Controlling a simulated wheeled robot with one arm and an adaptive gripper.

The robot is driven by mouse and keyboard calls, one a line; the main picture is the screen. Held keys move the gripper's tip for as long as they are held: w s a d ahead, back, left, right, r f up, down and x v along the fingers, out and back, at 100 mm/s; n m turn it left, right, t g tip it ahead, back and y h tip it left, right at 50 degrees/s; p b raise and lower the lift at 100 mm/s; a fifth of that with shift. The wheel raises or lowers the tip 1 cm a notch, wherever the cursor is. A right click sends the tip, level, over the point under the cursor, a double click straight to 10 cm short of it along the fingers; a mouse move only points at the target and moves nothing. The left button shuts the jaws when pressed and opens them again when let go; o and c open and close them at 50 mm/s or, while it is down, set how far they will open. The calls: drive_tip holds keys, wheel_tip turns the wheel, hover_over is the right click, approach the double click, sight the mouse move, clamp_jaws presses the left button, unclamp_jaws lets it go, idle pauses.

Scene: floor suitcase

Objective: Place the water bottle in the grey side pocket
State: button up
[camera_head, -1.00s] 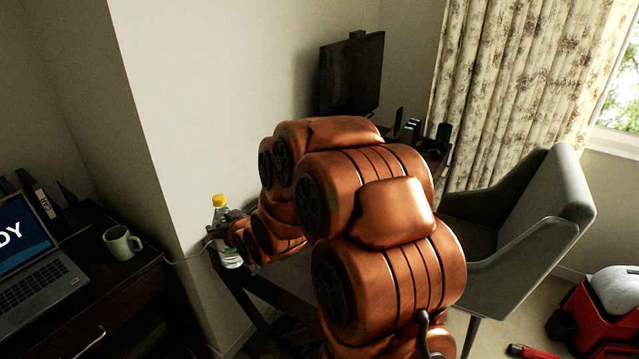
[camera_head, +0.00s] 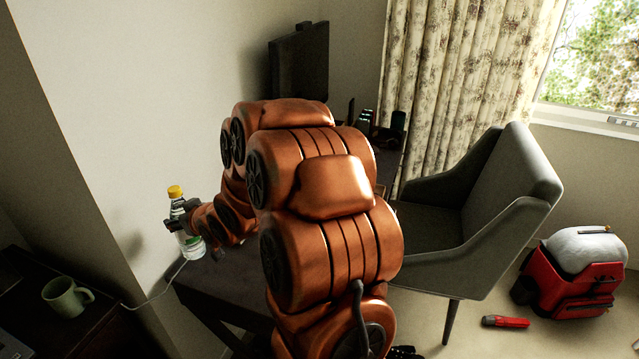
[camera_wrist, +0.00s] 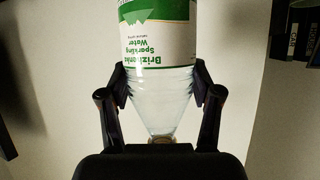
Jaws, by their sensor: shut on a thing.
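The water bottle (camera_head: 177,207) is clear, with a yellow cap and a green and white label. It is upright at the left of the head view, over the left end of the dark desk. My gripper (camera_head: 180,219) is shut on it; the wrist view also shows the bottle (camera_wrist: 160,95) between both fingers. Whether its base touches the desk is hard to tell. A red bag (camera_head: 571,285) with a pale grey rounded top stands on the floor at the far right, well away from my gripper. I cannot make out a grey side pocket.
A grey chair (camera_head: 490,215) stands between my arm and the red bag. A red flashlight-like object (camera_head: 505,321) lies on the floor before the bag. A green mug (camera_head: 67,298) is on the dark cabinet at left. A monitor (camera_head: 300,65) is on the desk (camera_head: 235,285).

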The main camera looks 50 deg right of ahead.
drive_tip(key=s+d+h, duration=0.1)
drive_tip(key=s+d, duration=0.3)
drive_tip(key=d, duration=0.4)
drive_tip(key=s+d, duration=0.3)
drive_tip(key=d, duration=0.4)
drive_tip(key=s+d+f+m, duration=0.1)
drive_tip(key=s+d+f, duration=0.2)
drive_tip(key=s+d, duration=0.85)
drive_tip(key=w+a+f, duration=0.2)
drive_tip(key=w, duration=0.4)
drive_tip(key=w+a+f, duration=0.2)
drive_tip(key=w, duration=0.5)
drive_tip(key=shift+w+f, duration=0.3)
drive_tip(key=shift+f, duration=0.15)
drive_tip(key=o, duration=1.6)
drive_tip(key=shift+o, duration=0.2)
